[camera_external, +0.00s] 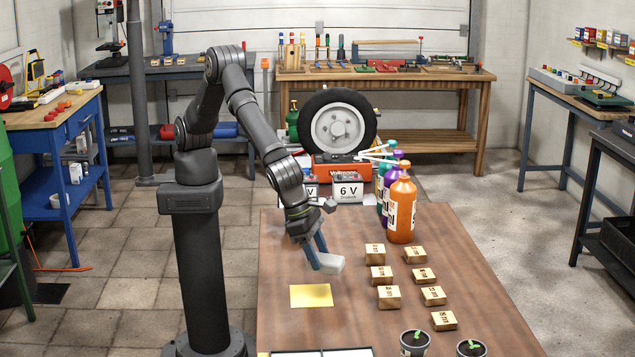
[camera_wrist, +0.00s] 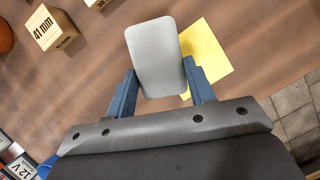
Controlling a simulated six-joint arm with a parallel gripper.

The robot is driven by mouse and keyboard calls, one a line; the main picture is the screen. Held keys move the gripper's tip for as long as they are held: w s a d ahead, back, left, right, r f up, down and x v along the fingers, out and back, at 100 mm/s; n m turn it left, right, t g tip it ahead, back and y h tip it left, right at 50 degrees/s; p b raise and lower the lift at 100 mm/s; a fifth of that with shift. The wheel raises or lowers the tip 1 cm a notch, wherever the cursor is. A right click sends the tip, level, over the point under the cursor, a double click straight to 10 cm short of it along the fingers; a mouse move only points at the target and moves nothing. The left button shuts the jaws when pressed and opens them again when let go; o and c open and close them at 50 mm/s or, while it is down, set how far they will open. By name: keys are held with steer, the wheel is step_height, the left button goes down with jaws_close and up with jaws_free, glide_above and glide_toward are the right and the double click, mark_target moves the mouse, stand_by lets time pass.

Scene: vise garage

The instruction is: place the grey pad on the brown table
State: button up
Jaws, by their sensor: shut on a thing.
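The grey pad (camera_external: 329,264) is a light grey block with rounded edges. My gripper (camera_external: 318,262) is shut on it, with blue fingers on its two sides. In the wrist view the pad (camera_wrist: 155,55) sits between the fingertips (camera_wrist: 160,84). The pad appears held above the brown table (camera_external: 350,232); the exact gap is hard to tell. The brown table also shows in the wrist view (camera_wrist: 110,45). A yellow sheet (camera_external: 311,296) lies on the table to the left of and nearer than the pad in the external view.
Several wooden blocks (camera_external: 389,297) with markings stand on the table to the right of my gripper. Bottles, among them an orange one (camera_external: 402,212), stand at the far edge. Potted seedlings (camera_external: 414,343) are at the near edge. The table around the yellow sheet is clear.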

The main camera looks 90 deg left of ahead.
steer(key=shift+w+f, duration=0.4)
steer(key=shift+w, duration=0.2)
steer(key=shift+w+f, duration=0.35)
steer(key=shift+w, duration=0.2)
steer(key=shift+f, duration=1.9)
steer(key=shift+f, duration=0.15)
steer(key=o, duration=1)
steer(key=shift+c, duration=0.2)
steer(key=v, duration=1.2)
steer(key=shift+s, duration=0.1)
